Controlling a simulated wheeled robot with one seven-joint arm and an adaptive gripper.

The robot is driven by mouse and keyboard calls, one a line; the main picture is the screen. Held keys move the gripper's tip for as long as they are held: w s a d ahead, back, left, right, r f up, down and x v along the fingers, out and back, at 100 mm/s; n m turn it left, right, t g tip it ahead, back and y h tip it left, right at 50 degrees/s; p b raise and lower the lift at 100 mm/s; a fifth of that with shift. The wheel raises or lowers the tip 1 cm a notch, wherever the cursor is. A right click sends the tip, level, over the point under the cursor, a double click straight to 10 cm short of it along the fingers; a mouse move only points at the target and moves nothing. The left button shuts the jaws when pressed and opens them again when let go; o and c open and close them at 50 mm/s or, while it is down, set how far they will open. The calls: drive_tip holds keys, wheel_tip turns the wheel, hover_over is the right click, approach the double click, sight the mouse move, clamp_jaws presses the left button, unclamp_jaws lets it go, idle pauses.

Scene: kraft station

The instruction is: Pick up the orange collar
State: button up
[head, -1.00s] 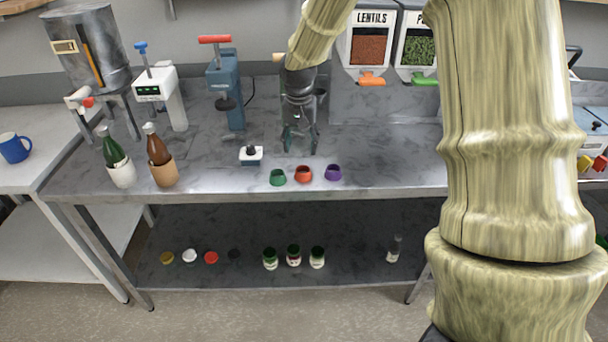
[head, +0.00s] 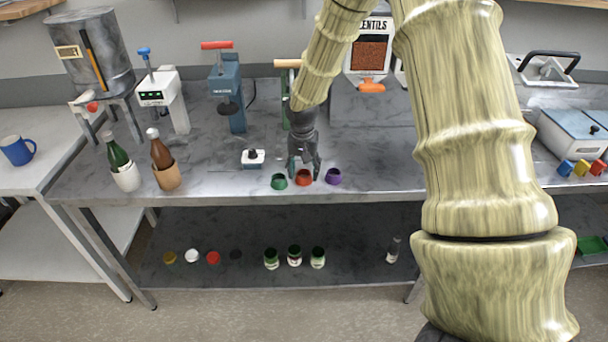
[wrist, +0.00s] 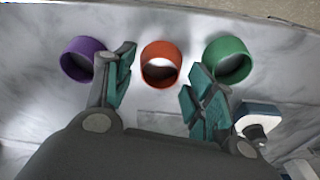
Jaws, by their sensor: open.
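The orange collar (head: 304,178) is a short, red-orange ring on the front part of the grey counter, between a green collar (head: 279,181) and a purple collar (head: 333,176). My gripper (head: 304,172) is open and just above and behind it in the head view. In the wrist view the orange collar (wrist: 160,63) lies ahead, between the lines of my two spread fingers (wrist: 158,80), with nothing held. The purple collar (wrist: 84,60) is on the left there, partly behind a finger, and the green collar (wrist: 227,60) is on the right.
A small white block with a dark knob (head: 252,158) stands left of the collars. Two bottles in holders (head: 166,177) stand farther left. A blue press (head: 228,92) and a lentils dispenser (head: 369,48) stand behind. Counter right of the purple collar is clear.

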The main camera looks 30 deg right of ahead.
drive_tip(key=shift+f, duration=0.75)
drive_tip(key=shift+c, duration=0.5)
drive_tip(key=c, duration=0.3)
drive_tip(key=shift+c, duration=0.2)
drive_tip(key=shift+w+r, duration=0.1)
drive_tip(key=shift+r, duration=0.05)
